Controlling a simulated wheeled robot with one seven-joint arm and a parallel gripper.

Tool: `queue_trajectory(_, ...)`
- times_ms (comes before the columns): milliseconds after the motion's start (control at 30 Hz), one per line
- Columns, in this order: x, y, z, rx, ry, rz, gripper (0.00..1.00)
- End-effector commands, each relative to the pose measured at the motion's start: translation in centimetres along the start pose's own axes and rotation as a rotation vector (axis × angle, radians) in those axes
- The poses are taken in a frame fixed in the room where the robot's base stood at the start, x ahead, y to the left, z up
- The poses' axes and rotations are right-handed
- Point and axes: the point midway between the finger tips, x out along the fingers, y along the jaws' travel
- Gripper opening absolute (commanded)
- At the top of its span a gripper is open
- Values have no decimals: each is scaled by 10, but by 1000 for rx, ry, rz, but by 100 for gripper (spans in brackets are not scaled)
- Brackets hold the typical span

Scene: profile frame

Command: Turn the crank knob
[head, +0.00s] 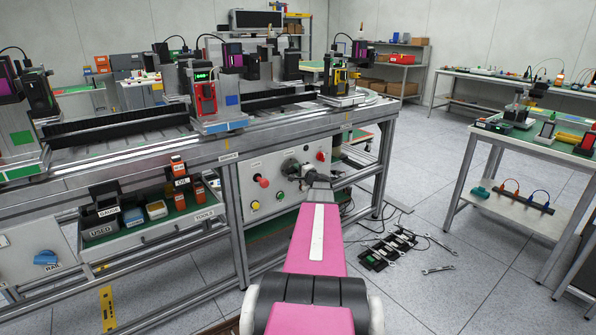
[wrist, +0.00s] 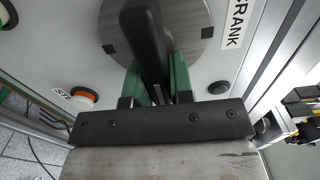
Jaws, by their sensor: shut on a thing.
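The crank is a round grey disc (wrist: 200,28) with a black knob (wrist: 146,42) standing out from it, on a pale panel beside a label reading CRANK in the wrist view. My gripper (wrist: 156,78) has its green fingers on both sides of the black knob and is shut on it. The knob hides part of the disc and some of the fingertips. In the head view my gripper (head: 309,176) is at the crank (head: 293,167) on the control panel under the workbench, and my arm comes in from below.
The panel also carries a red knob (head: 262,181), a red button (head: 320,156) and a yellow button (head: 255,205). An orange button (wrist: 83,95) and a small black knob (wrist: 219,87) flank my gripper. A tool drawer (head: 150,228) is open at left. Cables and wrenches lie on the floor at right.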

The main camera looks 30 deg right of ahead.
Motion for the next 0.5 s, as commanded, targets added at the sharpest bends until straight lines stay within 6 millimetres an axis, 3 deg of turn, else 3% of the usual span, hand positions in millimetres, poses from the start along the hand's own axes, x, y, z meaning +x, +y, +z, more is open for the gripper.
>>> queue_trajectory(33,0,0,-1,0,1,1,0)
queue_trajectory(67,0,0,-1,0,2,1,24)
queue_trajectory(133,0,0,-1,0,2,1,47)
queue_trajectory(500,-5,0,0,-1,1,1,47)
